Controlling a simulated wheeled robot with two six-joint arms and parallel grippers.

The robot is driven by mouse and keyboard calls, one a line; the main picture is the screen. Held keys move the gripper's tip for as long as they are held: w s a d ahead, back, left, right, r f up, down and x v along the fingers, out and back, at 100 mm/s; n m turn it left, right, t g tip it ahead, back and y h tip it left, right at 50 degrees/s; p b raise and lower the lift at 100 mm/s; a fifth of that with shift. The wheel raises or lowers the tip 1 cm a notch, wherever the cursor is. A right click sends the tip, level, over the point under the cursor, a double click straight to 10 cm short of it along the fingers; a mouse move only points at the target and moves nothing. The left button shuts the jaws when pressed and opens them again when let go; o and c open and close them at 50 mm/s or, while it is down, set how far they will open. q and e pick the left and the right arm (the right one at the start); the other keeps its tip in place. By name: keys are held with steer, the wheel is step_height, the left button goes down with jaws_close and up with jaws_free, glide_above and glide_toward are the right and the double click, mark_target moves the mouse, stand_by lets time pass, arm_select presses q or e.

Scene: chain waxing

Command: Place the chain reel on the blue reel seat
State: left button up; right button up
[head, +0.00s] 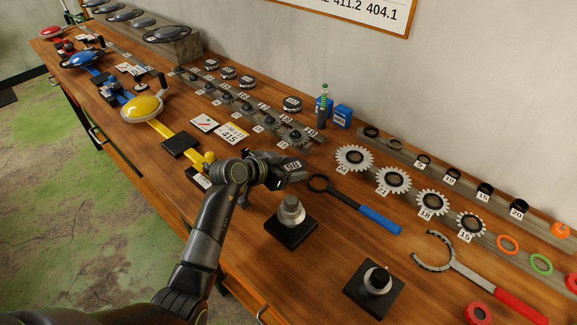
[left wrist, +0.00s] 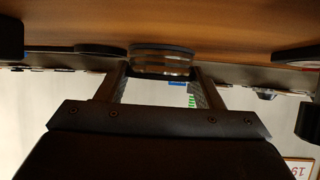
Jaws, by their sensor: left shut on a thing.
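My left gripper (head: 275,170) is above the table, right of the yellow station. It is shut on a dark round reel with a white number label on top, the chain reel (head: 293,165). In the left wrist view the reel (left wrist: 163,62), dark-rimmed with a silvery band, sits between the two fingertips (left wrist: 160,80). The blue station (head: 85,59) is at the far left, with a blue dome, a blue bar and dark blocks. The blue reel seat is too small to pick out there. My right gripper is not in view.
A yellow station (head: 142,108) lies between my gripper and the blue one; a red station (head: 55,32) is farther away. Several reels (head: 292,104) stand at the back. Two posts on black bases (head: 291,215), a blue-handled tool (head: 375,220) and gears (head: 354,158) are nearby.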

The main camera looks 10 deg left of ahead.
arm_select(q)
steer(key=o, duration=1.2)
steer(key=shift+o, duration=0.2)
